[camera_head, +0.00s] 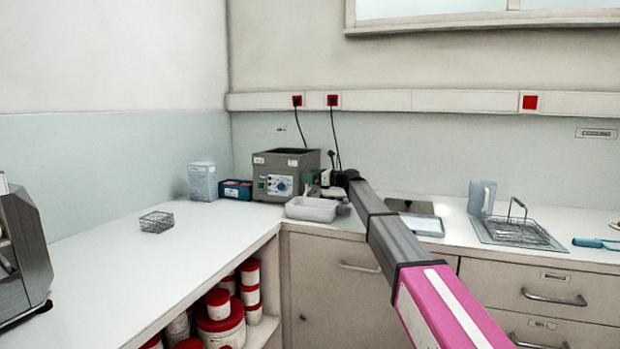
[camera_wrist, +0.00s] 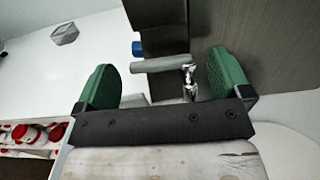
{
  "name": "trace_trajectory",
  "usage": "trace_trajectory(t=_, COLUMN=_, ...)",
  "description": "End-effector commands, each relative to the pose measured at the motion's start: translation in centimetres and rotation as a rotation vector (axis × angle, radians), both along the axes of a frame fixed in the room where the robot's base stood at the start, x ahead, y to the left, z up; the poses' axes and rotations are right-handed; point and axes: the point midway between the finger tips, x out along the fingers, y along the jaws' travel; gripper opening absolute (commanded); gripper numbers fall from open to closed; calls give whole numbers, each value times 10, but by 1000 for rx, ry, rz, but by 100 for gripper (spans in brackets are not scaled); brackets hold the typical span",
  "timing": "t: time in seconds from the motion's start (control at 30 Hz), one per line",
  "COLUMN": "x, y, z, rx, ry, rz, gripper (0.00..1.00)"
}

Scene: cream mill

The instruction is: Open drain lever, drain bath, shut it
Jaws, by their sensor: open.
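The bath (camera_head: 287,172) is a grey box with a control panel on its front, in the back corner of the counter. In the wrist view its grey wall (camera_wrist: 235,28) fills the upper right. The drain lever (camera_wrist: 158,64) is a grey bar on a shiny metal valve (camera_wrist: 189,76). My gripper (camera_wrist: 166,75) is open, with green finger pads on either side of the lever and valve; I see no clear contact. In the head view my gripper (camera_head: 324,178) is at the bath's right front. A white tub (camera_head: 311,209) stands below it. The bath's water level is hidden.
A small wire basket (camera_head: 156,222) stands on the left counter. A clear container (camera_head: 202,181) and a blue box (camera_head: 236,189) stand left of the bath. Much of the left counter is clear.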

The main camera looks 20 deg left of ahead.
Motion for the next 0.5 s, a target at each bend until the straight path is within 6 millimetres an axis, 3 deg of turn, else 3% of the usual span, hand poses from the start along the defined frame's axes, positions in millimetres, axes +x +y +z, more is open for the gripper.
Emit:
trace_trajectory(t=0.37, x=0, y=5, z=0, rx=0, ry=0, rz=0, gripper=96)
trace_trajectory(t=0.5, x=0, y=5, z=0, rx=0, ry=0, rz=0, gripper=50)
